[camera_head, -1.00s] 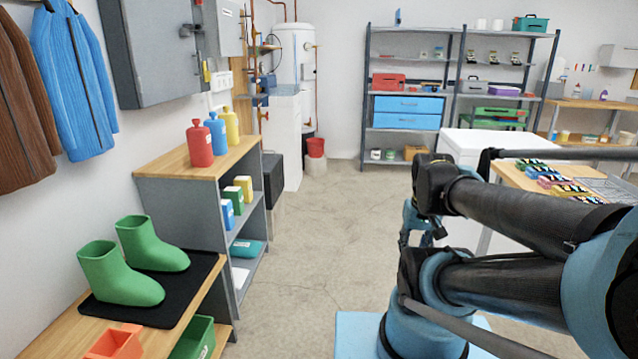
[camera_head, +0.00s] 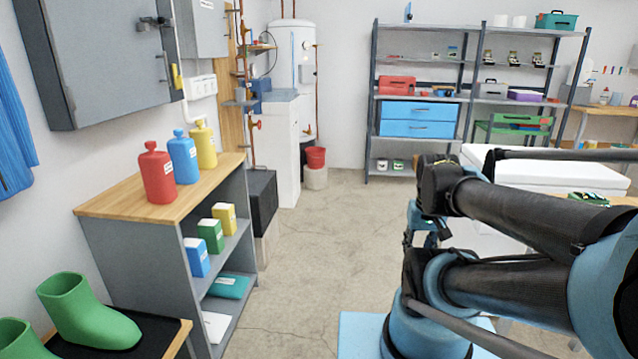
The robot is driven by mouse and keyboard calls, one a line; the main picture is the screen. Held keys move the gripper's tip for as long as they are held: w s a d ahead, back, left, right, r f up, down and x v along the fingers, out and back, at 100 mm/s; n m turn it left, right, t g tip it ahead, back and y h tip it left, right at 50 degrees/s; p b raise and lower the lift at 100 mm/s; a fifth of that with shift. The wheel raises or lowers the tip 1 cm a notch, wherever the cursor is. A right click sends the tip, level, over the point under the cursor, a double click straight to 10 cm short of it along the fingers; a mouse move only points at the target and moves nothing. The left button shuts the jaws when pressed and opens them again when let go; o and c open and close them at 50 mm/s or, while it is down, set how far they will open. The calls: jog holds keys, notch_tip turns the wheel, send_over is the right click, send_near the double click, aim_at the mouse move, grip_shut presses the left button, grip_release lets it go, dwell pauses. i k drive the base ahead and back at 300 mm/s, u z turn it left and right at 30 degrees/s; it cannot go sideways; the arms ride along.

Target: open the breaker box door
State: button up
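A large grey metal box (camera_head: 95,60) hangs on the left wall, with its top cut off by the picture edge. Its front door looks shut. A dark latch or handle (camera_head: 155,22) sits near its right edge, with a yellow piece (camera_head: 177,76) below. A smaller grey box (camera_head: 202,28) hangs just behind it; I cannot tell for sure which one is the breaker box. My arm fills the right side, well apart from both boxes. My gripper (camera_head: 425,228) seems to be the small blue and dark part partly hidden behind the arm; its fingers are not clear.
A wood-topped shelf unit (camera_head: 100,208) with red, blue and yellow bottles stands below the large box. Green boots (camera_head: 88,312) are at the lower left. Open concrete floor (camera_head: 310,240) lies ahead. Shelving (camera_head: 370,120) stands at the back, a white chest (camera_head: 540,172) at right.

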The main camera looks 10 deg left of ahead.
aim_at(209, 17)
jog(key=i, duration=1.25)
jog(key=u, duration=1.5)
jog(key=k, duration=0.6)
jog(key=u, duration=0.2)
jog(key=i, duration=1.4)
jog(key=z, duration=0.55)
